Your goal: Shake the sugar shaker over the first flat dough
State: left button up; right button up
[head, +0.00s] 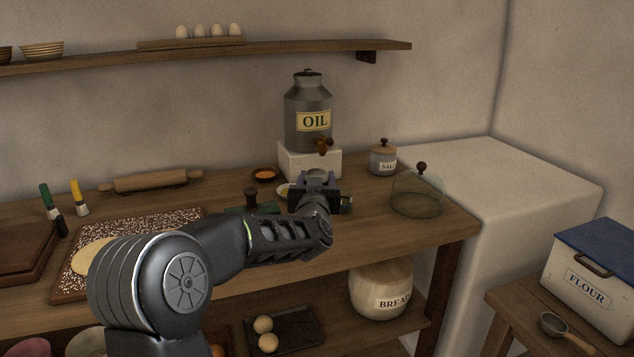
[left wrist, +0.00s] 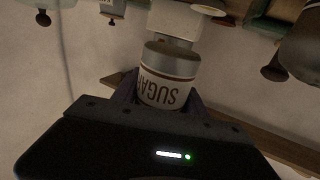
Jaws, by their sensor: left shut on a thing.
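My left gripper (head: 318,183) is above the rear middle of the counter, in front of the oil can's white block. In the left wrist view its fingers are shut on the sugar shaker (left wrist: 166,88), a pale cylinder with a grey top band and a SUGAR label. That view is upside down, as is the label in it, so the shaker looks upright. In the head view the gripper hides the shaker. A flat pale dough (head: 92,257) lies on a speckled board (head: 150,225) at the left, partly hidden behind my arm. My right gripper is not in view.
The oil can (head: 308,118) on its block, the salt jar (head: 383,158) and a glass dome (head: 418,194) stand near the gripper. A rolling pin (head: 150,181) lies behind the board. A shelf (head: 270,52) with eggs runs above.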

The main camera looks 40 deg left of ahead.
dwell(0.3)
pick_arm(q)
jog(key=s+d+f+m+h, duration=0.2)
jog(key=d+f+m+h, duration=0.1)
jog(key=d, duration=0.7)
jog(key=s+d+f+m+t+h, duration=0.1)
jog(key=d+f+h, duration=0.4)
jog(key=d, duration=0.5)
jog(key=s+d+f+m+t+h, duration=0.1)
jog(key=s+d+f+m+h, duration=0.3)
jog(key=d, duration=0.6)
jog(key=m+h, duration=0.2)
jog(key=h, duration=0.1)
jog(key=shift+f, duration=0.2)
jog(key=shift+s+a, duration=0.1)
jog(key=shift+a, duration=0.05)
